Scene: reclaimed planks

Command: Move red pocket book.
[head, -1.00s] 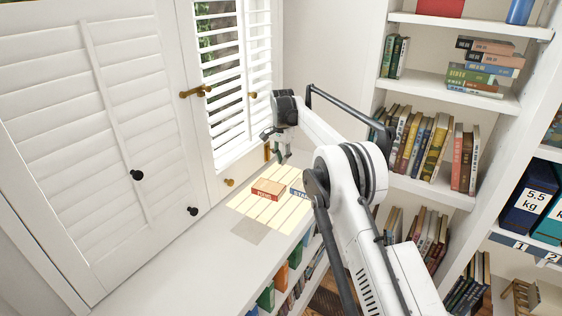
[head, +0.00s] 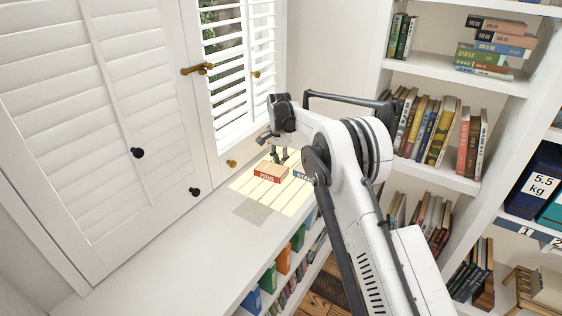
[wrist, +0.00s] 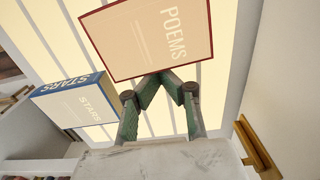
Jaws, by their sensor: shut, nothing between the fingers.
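The red pocket book (head: 268,174), titled POEMS, lies flat on the sunlit white counter below the window. In the wrist view the book (wrist: 150,38) shows a pale cover with a red border. My gripper (head: 279,160) is above the counter at the book's far side. In the wrist view my gripper (wrist: 162,76) has its green fingertips together and empty at the book's near edge. I cannot tell whether they touch it. A blue book (wrist: 78,103) titled STARS lies beside it, mostly hidden behind my arm in the head view.
A grey square patch (head: 257,211) marks the counter in front of the book, with clear surface around it. Shutters (head: 226,70) and a cabinet door (head: 95,120) rise on the left. A full bookcase (head: 440,170) stands right.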

